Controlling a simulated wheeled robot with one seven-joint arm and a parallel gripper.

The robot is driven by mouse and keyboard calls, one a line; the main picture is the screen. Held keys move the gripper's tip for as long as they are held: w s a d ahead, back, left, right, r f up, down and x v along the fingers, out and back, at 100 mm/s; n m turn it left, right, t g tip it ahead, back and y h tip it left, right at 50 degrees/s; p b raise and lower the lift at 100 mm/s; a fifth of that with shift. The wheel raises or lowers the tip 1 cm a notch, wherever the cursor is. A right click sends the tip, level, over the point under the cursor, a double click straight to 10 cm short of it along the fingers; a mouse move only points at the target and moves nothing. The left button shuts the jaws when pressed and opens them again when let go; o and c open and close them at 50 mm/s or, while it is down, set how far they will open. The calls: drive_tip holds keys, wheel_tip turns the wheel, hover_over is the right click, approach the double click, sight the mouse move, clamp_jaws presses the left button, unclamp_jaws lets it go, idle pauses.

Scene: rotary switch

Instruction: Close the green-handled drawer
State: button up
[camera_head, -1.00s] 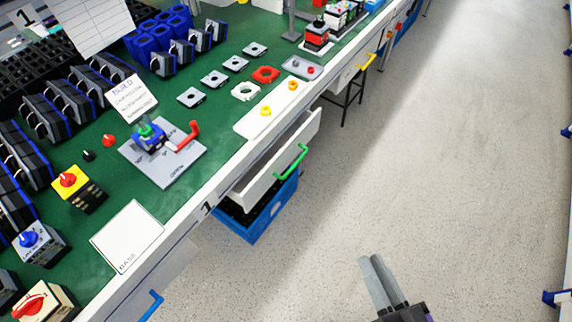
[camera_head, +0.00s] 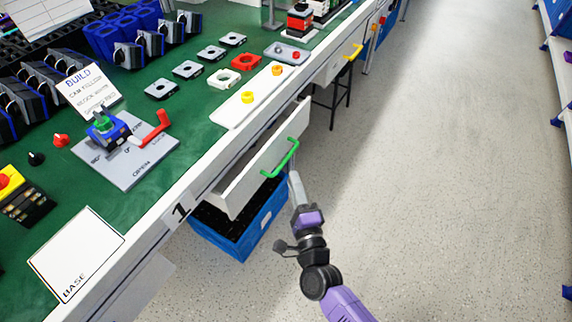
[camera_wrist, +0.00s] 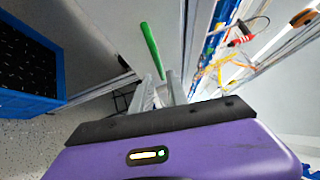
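The white drawer (camera_head: 262,165) under the workbench is pulled out and carries a green handle (camera_head: 280,159) on its front. My gripper (camera_head: 295,184) is at the lower right end of the handle in the head view, its fingers pointing toward the drawer front. In the wrist view the green handle (camera_wrist: 151,48) lies just beyond the fingertips of my gripper (camera_wrist: 160,76). A narrow gap shows between the two fingers, with nothing held. I cannot tell whether a finger touches the handle or drawer.
A blue crate (camera_head: 235,238) stands on the floor below the drawer. The green-topped workbench (camera_head: 165,205) holds switch parts and a grey plate with a red handle (camera_head: 150,129). A yellow handle (camera_head: 354,52) is farther along the bench. The floor to the right is clear.

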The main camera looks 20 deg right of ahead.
sight(286, 157)
drive_tip(key=shift+w+d+r+b, duration=0.15)
drive_tip(key=shift+w+d+b, duration=0.05)
drive_tip(key=shift+w, duration=1.15)
drive_tip(key=shift+w+d+r+b, duration=0.2)
drive_tip(key=shift+w, duration=1.15)
drive_tip(key=shift+w+d+r+b, duration=0.15)
drive_tip(key=shift+w+d+b, duration=0.05)
drive_tip(key=shift+w, duration=1.15)
clamp_jaws()
